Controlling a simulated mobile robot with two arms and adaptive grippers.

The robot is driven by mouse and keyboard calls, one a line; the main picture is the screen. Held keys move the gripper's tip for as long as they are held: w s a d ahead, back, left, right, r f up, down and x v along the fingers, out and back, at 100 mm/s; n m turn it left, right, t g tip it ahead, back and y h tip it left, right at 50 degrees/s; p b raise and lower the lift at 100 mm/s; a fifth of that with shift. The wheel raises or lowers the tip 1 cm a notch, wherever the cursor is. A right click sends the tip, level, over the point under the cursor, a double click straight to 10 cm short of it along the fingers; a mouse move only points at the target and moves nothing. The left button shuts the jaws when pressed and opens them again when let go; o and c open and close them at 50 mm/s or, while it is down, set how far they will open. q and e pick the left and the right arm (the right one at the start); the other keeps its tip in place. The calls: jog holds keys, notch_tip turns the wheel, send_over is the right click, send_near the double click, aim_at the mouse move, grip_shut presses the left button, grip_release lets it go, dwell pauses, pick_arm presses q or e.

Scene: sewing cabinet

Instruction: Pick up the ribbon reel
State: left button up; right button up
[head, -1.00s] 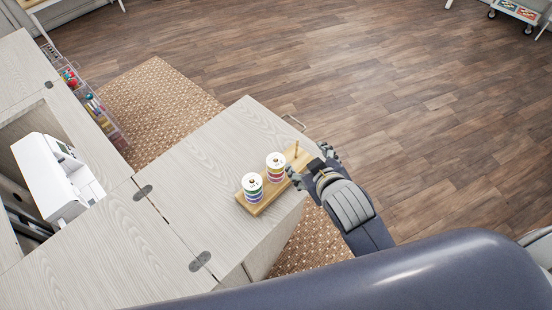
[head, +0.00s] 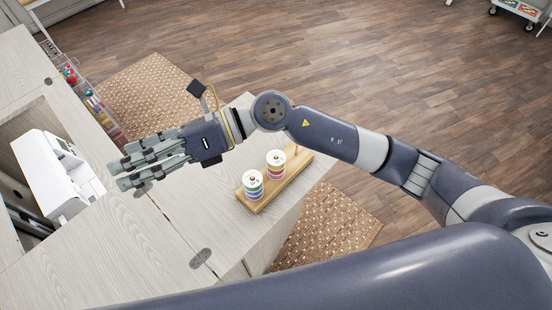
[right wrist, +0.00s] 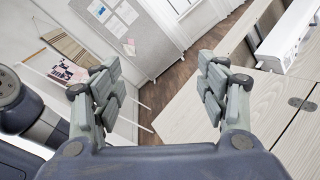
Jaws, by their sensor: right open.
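Two ribbon reels stand on a wooden holder (head: 288,187) on the cabinet top. The nearer reel (head: 253,185) has green, blue and purple bands; the farther reel (head: 276,163) has red, yellow and purple tones. Both have white tops. My right gripper (head: 121,175) is open and empty, stretched to the left above the cabinet top, well left of the reels. Its fingers also show spread apart in the right wrist view (right wrist: 158,95), with no reel between them. My left gripper is not in view.
A white sewing machine (head: 57,172) sits in the cabinet recess at left. A clear rack of colourful supplies (head: 92,103) hangs along the cabinet's far edge. The cabinet top (head: 190,213) is bare left of the holder. A woven rug (head: 150,88) lies on the floor.

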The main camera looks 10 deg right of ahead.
jog(key=w+d+f+n+h, duration=0.2)
jog(key=d+f+n+h, duration=0.3)
jog(key=f, duration=0.4)
jog(key=t+h+p, duration=0.2)
jog(key=h, duration=1)
send_over(276, 156)
notch_tip(276, 156, down, 10)
notch_tip(276, 156, down, 6)
jog(key=p, duration=0.2)
jog(key=shift+r+p, duration=0.25)
jog(key=shift+p, duration=0.05)
jog(key=shift+d+f, duration=0.1)
jog(key=shift+f, duration=0.25)
jog(key=shift+c, duration=0.4)
jog(key=c, duration=1)
